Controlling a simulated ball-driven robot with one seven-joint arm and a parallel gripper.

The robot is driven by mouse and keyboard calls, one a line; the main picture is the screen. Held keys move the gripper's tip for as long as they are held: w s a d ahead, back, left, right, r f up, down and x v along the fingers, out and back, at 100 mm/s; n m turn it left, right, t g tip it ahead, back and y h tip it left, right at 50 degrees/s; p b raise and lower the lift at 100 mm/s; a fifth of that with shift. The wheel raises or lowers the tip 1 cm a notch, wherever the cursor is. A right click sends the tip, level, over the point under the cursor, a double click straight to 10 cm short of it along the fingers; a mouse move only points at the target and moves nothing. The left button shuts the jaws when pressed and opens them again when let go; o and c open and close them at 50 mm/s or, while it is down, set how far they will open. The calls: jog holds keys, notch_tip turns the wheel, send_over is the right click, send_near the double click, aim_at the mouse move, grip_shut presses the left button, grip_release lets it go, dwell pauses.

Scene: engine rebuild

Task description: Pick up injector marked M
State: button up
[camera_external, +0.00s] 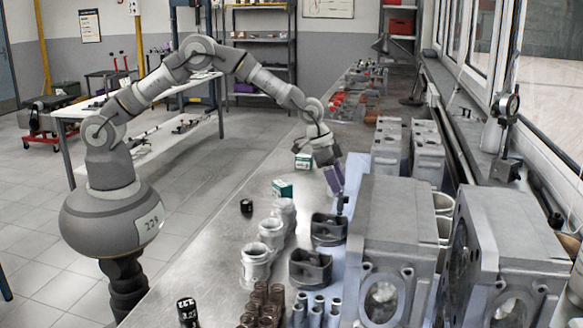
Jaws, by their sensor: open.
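No marking M can be read on any part in this view, so I cannot tell which piece is the injector marked M. My gripper (335,181) hangs down over the right part of the metal bench, with its jaws open. A small dark bluish part (342,205) stands just below its tips, above the far piston; I cannot tell whether they touch. Several grey-blue cylindrical parts (317,309) stand upright at the bottom. Several brown cylindrical parts (262,301) stand left of them.
Two dark pistons (328,229) (310,268) stand on the bench (215,235) beside pale cylinder sleeves (257,263). Large grey engine blocks (388,238) crowd the right. Small green-white boxes (282,189) and a black numbered piece (187,311) stand on the left, where the bench is mostly clear.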

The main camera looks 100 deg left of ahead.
aim_at(344, 197)
jog(key=b+x, duration=0.1)
jog(key=x, duration=0.5)
jog(key=shift+w+d+b, duration=0.15)
jog(key=shift+w+b, duration=0.1)
jog(key=shift+b, duration=0.15)
jog(key=shift+c, duration=0.5)
grip_shut()
